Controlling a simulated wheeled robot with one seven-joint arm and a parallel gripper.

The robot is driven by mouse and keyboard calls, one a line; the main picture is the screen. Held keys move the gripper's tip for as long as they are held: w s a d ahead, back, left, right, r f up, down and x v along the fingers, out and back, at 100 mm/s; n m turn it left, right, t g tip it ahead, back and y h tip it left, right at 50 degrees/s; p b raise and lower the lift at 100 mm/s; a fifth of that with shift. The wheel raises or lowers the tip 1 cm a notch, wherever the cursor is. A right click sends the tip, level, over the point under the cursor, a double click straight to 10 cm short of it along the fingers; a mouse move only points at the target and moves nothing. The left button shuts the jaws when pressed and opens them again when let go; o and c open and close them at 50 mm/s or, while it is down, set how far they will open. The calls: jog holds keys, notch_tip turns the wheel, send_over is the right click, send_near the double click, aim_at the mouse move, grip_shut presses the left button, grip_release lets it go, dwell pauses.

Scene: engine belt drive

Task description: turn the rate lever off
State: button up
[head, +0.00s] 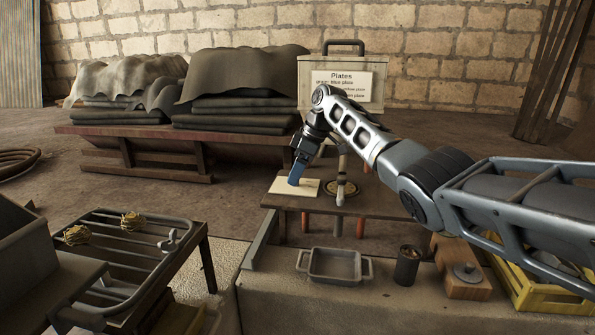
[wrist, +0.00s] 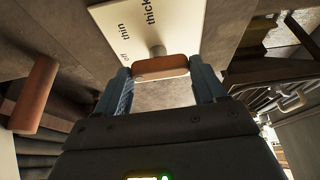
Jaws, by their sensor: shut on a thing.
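The rate lever's brown handle (wrist: 165,65) lies crosswise between the blue fingers of my gripper (wrist: 163,83) in the wrist view. My gripper is shut on it. A grey pivot knob (wrist: 157,51) shows just beyond the handle. The cream label plate (wrist: 172,28) beside it reads "off", "thin" and "thick"; "off" is nearest the left finger. I cannot tell which mark the lever points at. In the head view my gripper (head: 296,174) reaches down to the cream plate (head: 311,188) on a brown table, and hides the lever there.
An upright spout-like post (head: 341,178) and a round plate stand close right of my gripper. In front are a grey tray (head: 335,265), a dark cup (head: 407,265) and a wooden block (head: 462,277). A rack (head: 125,255) stands at left. A "Plates" case (head: 310,85) is behind.

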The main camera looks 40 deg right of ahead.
jog(key=o, duration=1)
jog(key=shift+o, duration=0.2)
jog(key=v, duration=0.7)
jog(key=shift+r+b, duration=0.35)
jog(key=shift+b, duration=0.1)
jog(key=shift+s, duration=0.2)
